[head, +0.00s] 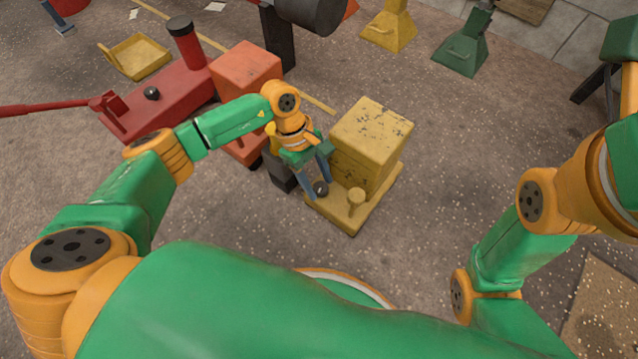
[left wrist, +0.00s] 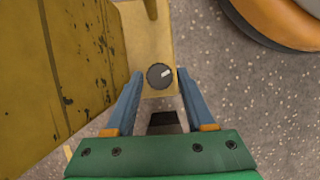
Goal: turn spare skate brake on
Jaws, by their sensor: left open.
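A yellow skate (head: 352,219) carries a worn yellow block (head: 372,135) and a short yellow post (head: 355,196). A round dark knob (left wrist: 160,76) with a white mark sits at the end of the skate's plate in the left wrist view. The mark points to the right and slightly up. The knob also shows in the head view (head: 321,188). My left gripper (left wrist: 160,73) is open, with one blue finger on each side of the knob and gaps visible between. I cannot tell the height of the fingertips over the plate. My right gripper is out of view.
A red machine (head: 185,85) with a black ball knob and a long red handle stands at the left, beside an orange-red block (head: 246,68). A yellow tray (head: 140,56) and yellow and green stands (head: 465,50) are farther back. Floor right of the skate is clear.

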